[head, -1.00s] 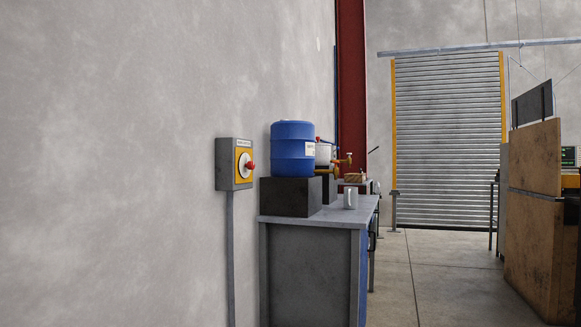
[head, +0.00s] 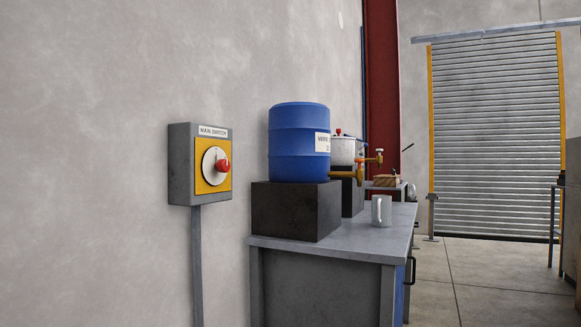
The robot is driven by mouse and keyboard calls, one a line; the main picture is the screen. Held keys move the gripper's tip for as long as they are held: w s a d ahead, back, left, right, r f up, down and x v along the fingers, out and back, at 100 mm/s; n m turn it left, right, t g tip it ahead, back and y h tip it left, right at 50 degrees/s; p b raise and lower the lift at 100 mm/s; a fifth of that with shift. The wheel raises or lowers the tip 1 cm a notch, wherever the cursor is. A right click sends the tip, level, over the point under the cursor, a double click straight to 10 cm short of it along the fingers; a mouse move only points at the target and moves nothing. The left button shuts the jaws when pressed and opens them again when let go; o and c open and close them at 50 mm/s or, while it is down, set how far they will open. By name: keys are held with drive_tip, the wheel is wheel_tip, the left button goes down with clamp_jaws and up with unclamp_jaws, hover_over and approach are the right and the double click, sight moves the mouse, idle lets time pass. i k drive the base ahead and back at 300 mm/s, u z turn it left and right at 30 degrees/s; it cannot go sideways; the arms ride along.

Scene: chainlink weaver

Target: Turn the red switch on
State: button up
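The red switch (head: 223,166) is a red knob on a pale round dial (head: 209,174) with a yellow plate behind it. It is on the front of a grey box (head: 181,165) labelled "MAIN SWITCH", fixed to the wall at left of centre in the head view. A grey conduit runs down from the box. I cannot tell the knob's on or off position. My gripper is not in view.
A grey workbench (head: 340,258) stands right of the switch box. It bears a blue barrel (head: 297,150) with a brass tap on a dark block (head: 290,212), a metal mug (head: 381,211) and a white pot (head: 342,150). Open floor (head: 490,285) lies at right, before a roller shutter (head: 497,130).

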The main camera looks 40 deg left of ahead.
sight(223, 165)
drive_tip(key=u, duration=0.3)
drive_tip(key=i, duration=1.15)
drive_tip(key=u, duration=0.7)
